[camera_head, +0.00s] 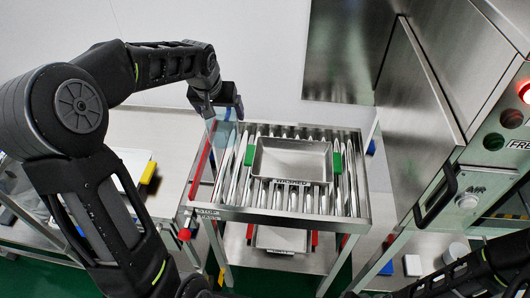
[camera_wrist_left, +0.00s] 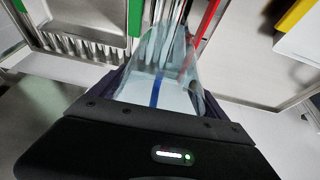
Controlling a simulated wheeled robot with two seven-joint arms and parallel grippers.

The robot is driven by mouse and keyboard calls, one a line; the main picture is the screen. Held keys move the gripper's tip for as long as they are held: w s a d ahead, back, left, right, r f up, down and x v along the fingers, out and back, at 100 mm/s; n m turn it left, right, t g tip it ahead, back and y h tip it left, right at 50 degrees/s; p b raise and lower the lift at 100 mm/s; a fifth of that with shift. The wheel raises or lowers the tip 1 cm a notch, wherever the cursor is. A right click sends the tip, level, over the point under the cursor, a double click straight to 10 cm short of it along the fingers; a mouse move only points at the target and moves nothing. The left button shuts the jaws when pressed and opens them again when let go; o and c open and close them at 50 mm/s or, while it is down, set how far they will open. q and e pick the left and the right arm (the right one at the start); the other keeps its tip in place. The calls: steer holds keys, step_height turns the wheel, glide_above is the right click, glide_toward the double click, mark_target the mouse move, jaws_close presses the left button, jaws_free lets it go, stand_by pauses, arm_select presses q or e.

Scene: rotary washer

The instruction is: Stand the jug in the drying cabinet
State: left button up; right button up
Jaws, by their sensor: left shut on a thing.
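My left gripper (camera_head: 222,108) is above the left end of the roller table in the head view. It is shut on a clear, see-through jug (camera_head: 220,135), which hangs below the fingers. In the left wrist view the jug (camera_wrist_left: 165,65) sits between the dark fingers, with a blue stripe showing on or through it. Its lower outline is hard to tell against the rollers. A steel cabinet (camera_head: 410,110) with a black handle stands at the right; I cannot tell whether it is the drying cabinet. My right gripper is not in view; only part of that arm shows.
The steel roller table (camera_head: 345,220) holds a shallow tray (camera_head: 290,160) with green end pieces, labelled WASHED. Red bars (camera_head: 200,165) run along its left side. A control panel (camera_head: 500,130) with a lit red lamp is at the right. A white-and-yellow tray (camera_head: 140,165) lies left.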

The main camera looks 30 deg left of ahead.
arm_select(q)
steer(key=shift+f+p, duration=0.3)
steer(key=shift+f, duration=2.45)
step_height(320, 180, down, 3)
steer(key=shift+f, duration=0.4)
steer(key=shift+f, duration=0.15)
steer(key=o, duration=1.3)
steer(key=shift+o, duration=0.2)
